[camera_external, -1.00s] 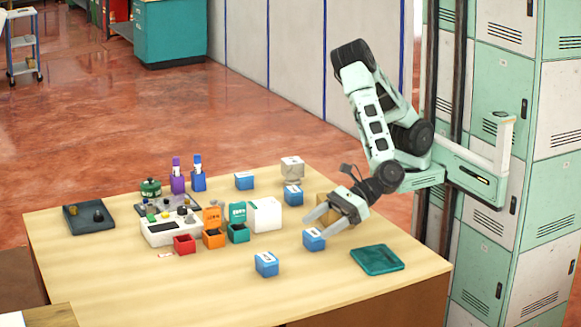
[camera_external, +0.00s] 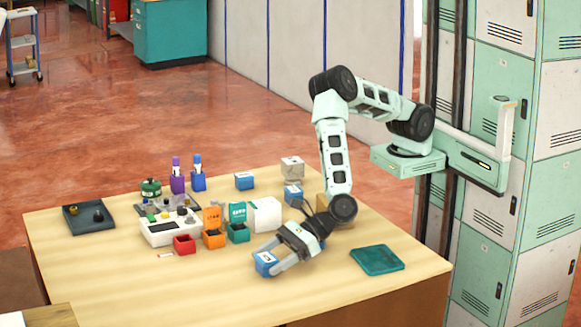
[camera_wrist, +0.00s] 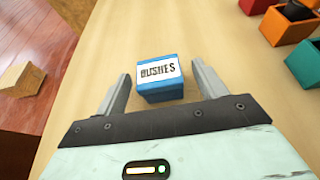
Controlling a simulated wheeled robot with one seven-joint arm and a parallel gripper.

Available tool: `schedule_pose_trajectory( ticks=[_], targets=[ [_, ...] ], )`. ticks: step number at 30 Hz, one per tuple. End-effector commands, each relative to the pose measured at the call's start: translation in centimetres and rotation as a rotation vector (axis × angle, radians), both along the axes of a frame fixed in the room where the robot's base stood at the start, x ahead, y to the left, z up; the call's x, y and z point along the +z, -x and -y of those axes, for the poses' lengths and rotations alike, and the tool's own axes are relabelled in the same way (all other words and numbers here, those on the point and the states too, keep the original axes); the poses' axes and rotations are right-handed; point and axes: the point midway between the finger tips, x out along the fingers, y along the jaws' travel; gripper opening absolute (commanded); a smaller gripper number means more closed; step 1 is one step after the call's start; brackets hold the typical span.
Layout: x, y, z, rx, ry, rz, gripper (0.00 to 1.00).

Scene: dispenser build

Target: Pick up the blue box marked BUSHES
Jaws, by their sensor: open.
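The blue box marked BUSHES (camera_wrist: 160,92) has a white label on top and sits on the table. It also shows in the external view (camera_external: 266,265), near the table's front edge. My gripper (camera_wrist: 157,88) is open, with one finger on each side of the box. In the wrist view a gap shows between the box and each finger. In the external view my gripper (camera_external: 268,261) reaches down at the box, and its fingers partly cover it.
A teal tray (camera_external: 377,260) lies to the right. A red bin (camera_external: 185,245), an orange bin (camera_external: 214,239) and a teal bin (camera_external: 238,233) stand to the left. Other blue boxes (camera_external: 244,181) stand farther back. The table front is clear.

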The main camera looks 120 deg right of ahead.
Motion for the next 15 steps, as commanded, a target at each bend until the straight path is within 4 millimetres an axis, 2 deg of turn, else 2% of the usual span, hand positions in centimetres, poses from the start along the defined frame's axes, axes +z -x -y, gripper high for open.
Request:
schedule_pose_trajectory(
  ticks=[4, 10, 11, 15],
  targets=[
    [-0.38, -0.92, -0.05, 0.0, 0.0, 0.0, 0.71],
    [-0.45, -0.97, -0.05, 0.0, 0.0, 0.0, 0.71],
    [-0.44, -0.98, -0.04, 0.0, 0.0, 0.0, 0.65],
    [-0.43, -0.97, -0.04, 0.0, 0.0, 0.0, 0.26]
  ],
)
